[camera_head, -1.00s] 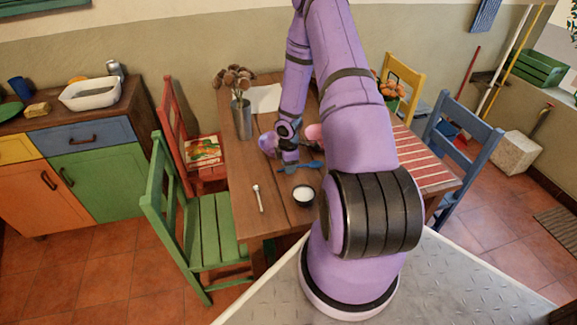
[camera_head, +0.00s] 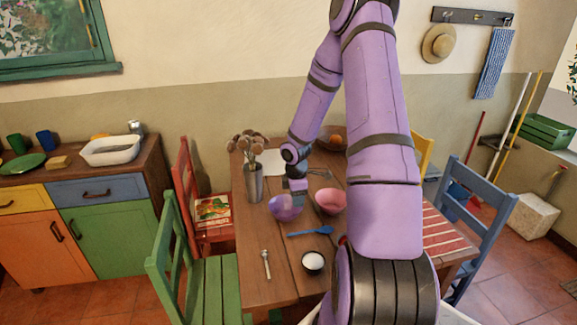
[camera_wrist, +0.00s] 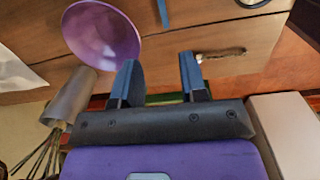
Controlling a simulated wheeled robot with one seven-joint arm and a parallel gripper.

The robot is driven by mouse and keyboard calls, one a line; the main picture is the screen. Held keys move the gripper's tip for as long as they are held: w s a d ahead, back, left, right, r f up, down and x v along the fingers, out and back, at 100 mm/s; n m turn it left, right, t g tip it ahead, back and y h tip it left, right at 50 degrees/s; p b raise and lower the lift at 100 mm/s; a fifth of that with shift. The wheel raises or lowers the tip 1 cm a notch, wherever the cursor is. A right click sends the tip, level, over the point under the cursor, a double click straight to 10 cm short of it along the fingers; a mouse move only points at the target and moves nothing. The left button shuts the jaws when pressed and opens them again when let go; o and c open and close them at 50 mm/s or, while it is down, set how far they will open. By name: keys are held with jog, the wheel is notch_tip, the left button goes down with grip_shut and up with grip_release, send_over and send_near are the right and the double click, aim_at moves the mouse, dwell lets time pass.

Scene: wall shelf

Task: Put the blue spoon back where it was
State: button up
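The blue spoon (camera_head: 312,231) lies flat on the wooden table, in front of the purple and pink bowls. Part of a blue strip, likely its handle (camera_wrist: 163,13), shows at the top edge of the wrist view. My gripper (camera_head: 297,187) is above the table near the purple bowl, apart from the spoon. In the wrist view my gripper (camera_wrist: 158,65) has its two fingers spread with nothing between them.
The purple bowl (camera_head: 285,207) and pink bowl (camera_head: 330,201) stand behind the spoon. A metal utensil holder (camera_head: 254,183) is at the left. Chairs surround the table.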

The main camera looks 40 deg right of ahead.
jog(key=s+a+r+m+t+h, duration=0.15)
jog(key=a+r, duration=0.25)
jog(key=r, duration=0.5)
jog(key=s+a+r+m, duration=0.1)
jog(key=a+r+m, duration=0.3)
jog(key=r, duration=0.5)
jog(key=s+a+r+m+h, duration=0.1)
jog(key=s+a+r, duration=0.1)
jog(key=a+r, duration=0.5)
jog(key=s+a+r+m+t+y, duration=0.1)
jog(key=s+a+r+m+t, duration=0.1)
jog(key=s+a+r, duration=0.4)
jog(key=s+a+r+m+t+y, duration=0.1)
jog(key=s+a+r, duration=0.4)
jog(key=s, duration=0.6)
notch_tip(320, 180, up, 2)
jog(key=shift+a+m+t+y, duration=0.4)
jog(key=shift+m+y, duration=0.15)
jog(key=shift+m, duration=0.3)
